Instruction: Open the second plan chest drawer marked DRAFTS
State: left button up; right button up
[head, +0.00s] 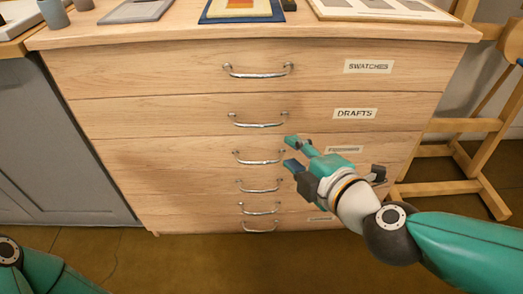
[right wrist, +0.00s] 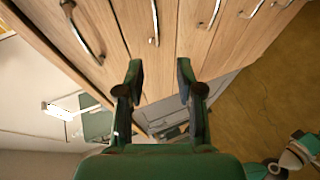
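The wooden plan chest (head: 180,112) fills the middle of the head view. Its second drawer has a white DRAFTS label (head: 355,113) and a silver bar handle (head: 258,124); the drawer front is flush with the others. My right gripper (head: 291,152) is open and empty, its fingers pointing left, lower and to the right of that handle in the picture. In the right wrist view, the gripper (right wrist: 160,70) has its fingers spread with nothing between them. The second handle (right wrist: 154,22) shows above the fingertips. My left arm's end shows small at the lower right of that view, unclear.
The SWATCHES drawer handle (head: 258,73) is above, the third drawer handle (head: 258,161) below. The third label is partly hidden by my right gripper. A grey cabinet (head: 65,140) stands left, a wooden easel (head: 470,125) right. Colour samples (head: 242,8) lie on the chest top.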

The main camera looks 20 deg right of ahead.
jog(key=p, duration=0.7)
send_near(261, 127)
jog(key=w, duration=0.2)
jog(key=shift+n, duration=0.4)
jog(key=shift+f+b+x, duration=0.15)
jog(key=shift+b+x, duration=0.25)
jog(key=shift+x, duration=1.8)
jog(key=shift+f+b+x, duration=0.15)
jog(key=shift+b+x, duration=0.2)
jog(key=shift+x, duration=1.8)
pick_arm(q)
notch_tip(261, 127, up, 4)
jog(key=shift+r, duration=0.2)
pick_arm(e)
jog(key=shift+s, duration=0.1)
grip_shut()
